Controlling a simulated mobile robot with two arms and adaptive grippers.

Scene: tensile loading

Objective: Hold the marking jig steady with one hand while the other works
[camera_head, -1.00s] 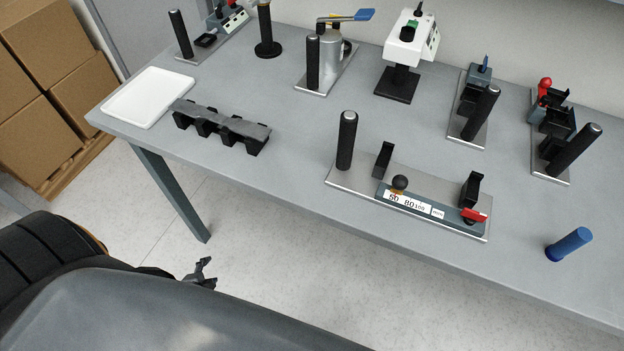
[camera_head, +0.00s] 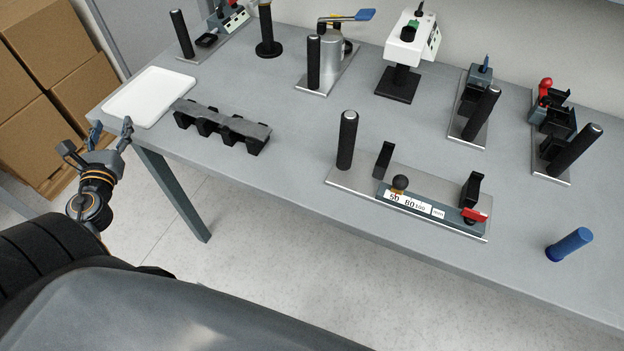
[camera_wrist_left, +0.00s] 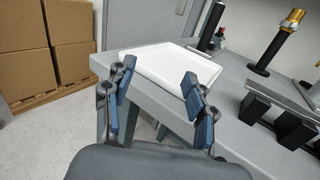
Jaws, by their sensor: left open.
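My left gripper (camera_head: 110,128) is open and empty at the table's left front corner, well left of the jig. In the left wrist view its two fingers (camera_wrist_left: 160,92) stand apart in front of the white tray (camera_wrist_left: 172,66). My right gripper is not in view.
A dark rack (camera_head: 222,127) stands between the white tray (camera_head: 148,97) and the jig. Several post-and-plate fixtures and a white device (camera_head: 410,45) line the back. Cardboard boxes (camera_head: 35,110) are stacked left of the table.

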